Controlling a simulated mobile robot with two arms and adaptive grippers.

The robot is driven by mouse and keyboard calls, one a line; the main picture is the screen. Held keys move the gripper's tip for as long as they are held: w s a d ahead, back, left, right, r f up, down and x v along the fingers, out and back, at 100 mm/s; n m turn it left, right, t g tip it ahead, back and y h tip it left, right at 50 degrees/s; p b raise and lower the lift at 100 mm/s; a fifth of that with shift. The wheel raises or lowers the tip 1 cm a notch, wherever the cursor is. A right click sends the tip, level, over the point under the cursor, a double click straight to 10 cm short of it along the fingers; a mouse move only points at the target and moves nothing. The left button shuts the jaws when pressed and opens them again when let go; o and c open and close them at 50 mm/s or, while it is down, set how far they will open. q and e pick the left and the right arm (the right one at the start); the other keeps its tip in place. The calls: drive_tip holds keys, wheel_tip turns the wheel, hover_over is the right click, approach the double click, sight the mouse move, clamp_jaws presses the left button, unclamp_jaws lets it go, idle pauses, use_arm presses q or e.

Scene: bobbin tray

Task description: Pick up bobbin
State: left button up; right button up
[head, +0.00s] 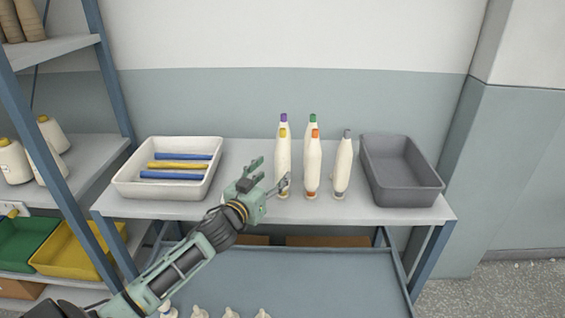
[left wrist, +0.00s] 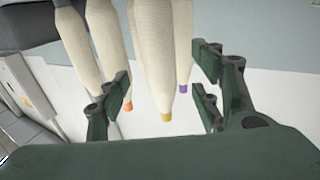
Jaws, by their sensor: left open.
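Several white bobbins stand upright on the table. The yellow-tipped bobbin (head: 282,160) is in front of the purple-tipped one (head: 284,118). The orange-tipped bobbin (head: 313,165) is in front of the green-tipped one (head: 313,119). The grey-tipped bobbin (head: 343,165) stands to their right. My left gripper (head: 272,175) is open at the yellow-tipped bobbin and partly covers its lower left. In the left wrist view, seen upside down, the yellow-tipped bobbin (left wrist: 155,60) shows between the open fingers; contact cannot be told. The orange-tipped bobbin (left wrist: 106,50) is beside the left finger. My right gripper is not in view.
A white tray (head: 120,187) with blue and yellow rods is on the table's left. An empty grey bin (head: 405,197) is on its right. A blue-framed shelf (head: 84,152) with bobbins stands at left. More bobbin tips (head: 231,313) show below the table.

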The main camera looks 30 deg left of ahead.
sight(279, 167)
use_arm(q)
drive_tip(key=shift+w+r, duration=0.1)
drive_tip(key=shift+w, duration=0.8)
drive_tip(key=w, duration=0.1)
drive_tip(key=w+p, duration=0.1)
drive_tip(key=w, duration=0.2)
drive_tip(key=shift+a, duration=0.25)
drive_tip(key=shift+w+p, duration=0.3)
drive_tip(key=shift+w, duration=0.3)
drive_tip(key=shift+c, duration=0.2)
drive_tip(key=c, duration=1.3)
